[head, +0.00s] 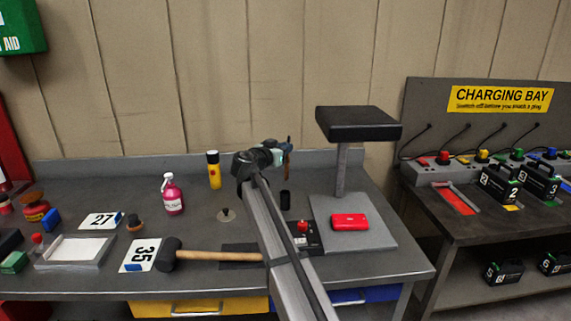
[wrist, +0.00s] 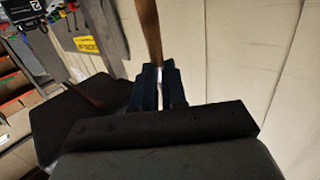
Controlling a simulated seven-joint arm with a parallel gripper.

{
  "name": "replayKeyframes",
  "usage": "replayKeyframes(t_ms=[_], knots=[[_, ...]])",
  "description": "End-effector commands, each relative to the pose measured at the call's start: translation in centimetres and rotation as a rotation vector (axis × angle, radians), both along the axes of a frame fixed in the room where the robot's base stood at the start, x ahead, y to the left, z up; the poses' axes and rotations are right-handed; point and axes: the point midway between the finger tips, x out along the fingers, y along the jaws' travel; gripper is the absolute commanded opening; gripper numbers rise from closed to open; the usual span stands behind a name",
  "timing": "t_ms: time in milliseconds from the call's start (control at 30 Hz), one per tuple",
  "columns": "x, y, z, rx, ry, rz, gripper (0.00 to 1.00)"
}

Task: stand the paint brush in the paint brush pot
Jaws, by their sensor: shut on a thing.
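My gripper (wrist: 160,82) is shut on the paint brush, whose brown wooden handle (wrist: 149,28) sticks up from between the dark fingers in the wrist view. In the head view my gripper (head: 284,156) is raised above the back of the grey bench, left of the black-topped stand. The brush shows there only as a small brown piece (head: 288,158), and its bristles cannot be made out. A small black cylinder (head: 285,200), which looks like the paint brush pot, stands upright on the bench below my gripper, apart from it.
The black-topped stand (head: 358,123) rises right of my gripper, with a red case (head: 349,221) on its base. A box with a red button (head: 303,236) sits near my arm. A mallet (head: 215,256), pink bottle (head: 172,195) and yellow can (head: 214,170) are to the left.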

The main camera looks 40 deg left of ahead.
Motion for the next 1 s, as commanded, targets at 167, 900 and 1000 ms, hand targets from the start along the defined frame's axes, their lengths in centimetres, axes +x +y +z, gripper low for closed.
replayKeyframes(t_ms=[167, 900, 1000], knots=[[-0.2, 0.8, 1.5, -0.002, -0.082, 0.045, 0.00], [-0.3, 1.0, -1.9, -0.001, -0.099, 0.053, 0.00], [-0.3, 1.0, -2.5, -0.001, -0.099, 0.053, 0.00]])
